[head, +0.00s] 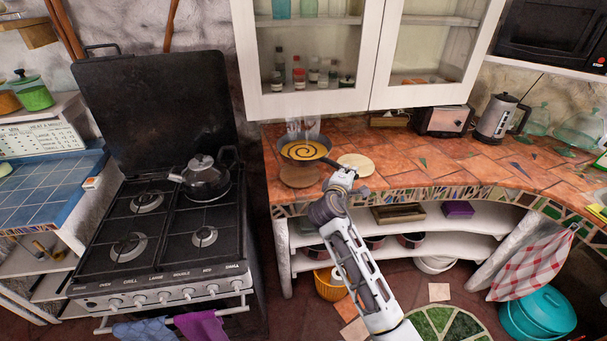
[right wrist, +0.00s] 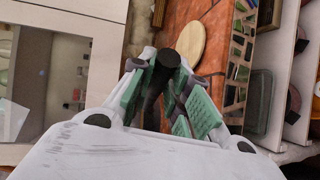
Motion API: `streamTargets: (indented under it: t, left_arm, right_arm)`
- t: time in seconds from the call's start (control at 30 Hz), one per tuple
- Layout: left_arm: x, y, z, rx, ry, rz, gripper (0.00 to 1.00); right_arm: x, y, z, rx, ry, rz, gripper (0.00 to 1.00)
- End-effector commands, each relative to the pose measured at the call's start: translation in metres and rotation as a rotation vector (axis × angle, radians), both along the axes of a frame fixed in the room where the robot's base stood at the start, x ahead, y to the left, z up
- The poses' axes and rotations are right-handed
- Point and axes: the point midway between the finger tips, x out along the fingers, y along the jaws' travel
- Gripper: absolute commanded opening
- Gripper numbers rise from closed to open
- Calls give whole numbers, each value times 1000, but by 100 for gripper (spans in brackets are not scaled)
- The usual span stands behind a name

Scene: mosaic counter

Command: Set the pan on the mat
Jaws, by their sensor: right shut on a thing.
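The dark round pan (head: 283,150) has a yellow-and-dark spiral inside and is over the left part of the tiled counter. My right gripper (head: 340,176) is shut on its handle, which runs right from the pan. In the right wrist view, the dark handle (right wrist: 152,105) sits between the green finger pads (right wrist: 160,95); the pan's bowl is hidden there. A brown round mat (head: 300,178) shows below the pan; I cannot tell whether they touch. A pale round wooden board (head: 355,163) lies right of the pan and also shows in the right wrist view (right wrist: 185,42). My left gripper is not in view.
A stove (head: 165,235) with a kettle (head: 205,180) stands left of the counter. A white glass-door cabinet (head: 415,95) hangs above. A toaster (head: 445,120) and electric kettle (head: 497,118) stand at the back right. The counter's middle right is clear.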

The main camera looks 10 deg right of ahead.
Motion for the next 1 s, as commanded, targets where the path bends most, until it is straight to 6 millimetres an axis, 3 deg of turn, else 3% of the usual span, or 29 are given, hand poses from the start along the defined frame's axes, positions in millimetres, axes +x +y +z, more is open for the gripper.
streamTargets:
  t: [1.0]
  left_arm:
    - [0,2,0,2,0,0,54]
  right_arm:
    - [6,8,3,5,-15,61,0]
